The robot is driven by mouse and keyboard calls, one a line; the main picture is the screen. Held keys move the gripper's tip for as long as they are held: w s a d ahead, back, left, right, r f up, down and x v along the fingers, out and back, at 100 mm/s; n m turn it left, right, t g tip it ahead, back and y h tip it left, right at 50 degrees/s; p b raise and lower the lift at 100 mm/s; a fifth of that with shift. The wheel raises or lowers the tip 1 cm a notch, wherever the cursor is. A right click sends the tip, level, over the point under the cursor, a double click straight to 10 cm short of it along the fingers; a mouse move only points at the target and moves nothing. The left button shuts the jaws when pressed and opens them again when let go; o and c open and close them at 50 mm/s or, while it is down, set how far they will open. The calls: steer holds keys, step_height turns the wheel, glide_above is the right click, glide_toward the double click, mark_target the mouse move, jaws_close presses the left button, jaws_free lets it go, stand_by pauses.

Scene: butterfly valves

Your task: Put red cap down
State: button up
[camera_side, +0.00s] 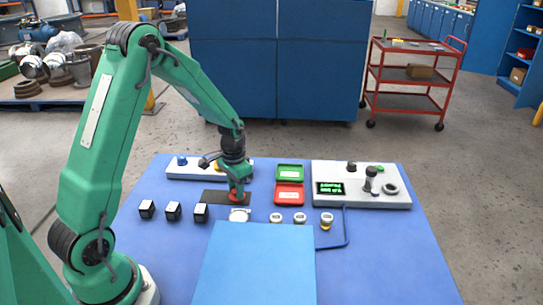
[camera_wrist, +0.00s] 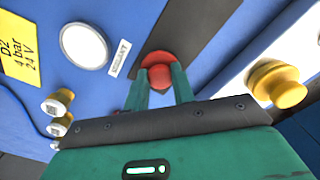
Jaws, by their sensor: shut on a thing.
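The red cap (camera_wrist: 159,74) is between the two green fingers of my gripper (camera_wrist: 160,92) in the wrist view. In the side view my gripper (camera_side: 237,191) points down with the red cap (camera_side: 236,198) at its tip, over the dark mat (camera_side: 211,196). The dark mat also shows in the wrist view (camera_wrist: 196,28). The gripper is shut on the cap. I cannot tell whether the cap touches the mat or hangs just above it.
A white round sealant pot (camera_side: 239,215) stands close in front of the mat. Several black cubes (camera_side: 173,211) are to the left. A red tray (camera_side: 289,194) and a green tray (camera_side: 289,173) lie to the right, beside a white station (camera_side: 345,200). A yellow knob (camera_wrist: 277,84) is near my gripper.

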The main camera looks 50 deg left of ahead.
steer(key=shift+f, duration=0.2)
steer(key=o, duration=1)
steer(key=shift+c, duration=0.2)
steer(key=shift+r, duration=0.15)
step_height(320, 180, up, 12)
stand_by(0.6)
